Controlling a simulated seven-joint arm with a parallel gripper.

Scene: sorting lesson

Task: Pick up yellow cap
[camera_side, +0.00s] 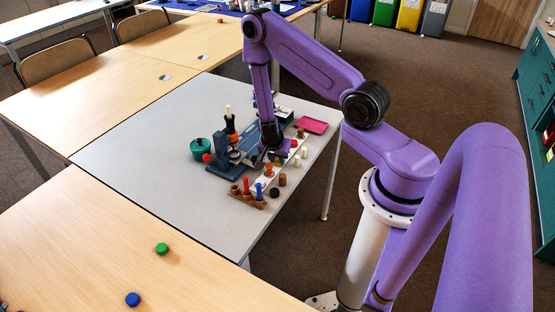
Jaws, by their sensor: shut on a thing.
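My gripper (271,156) is low over the grey table, among small pegs and caps near the right edge. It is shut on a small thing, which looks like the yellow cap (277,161). Only a small dark-yellow patch of that cap shows at the fingertips; the fingers and the wrist hide the rest. I cannot tell whether the cap is clear of what is under it.
A brown rack (247,197) with red and blue pegs stands in front. A blue-grey stand (225,168) and a teal pot (201,149) are at left, a pink tray (313,125) at back right. Green (162,249) and blue (133,299) caps lie on the front table.

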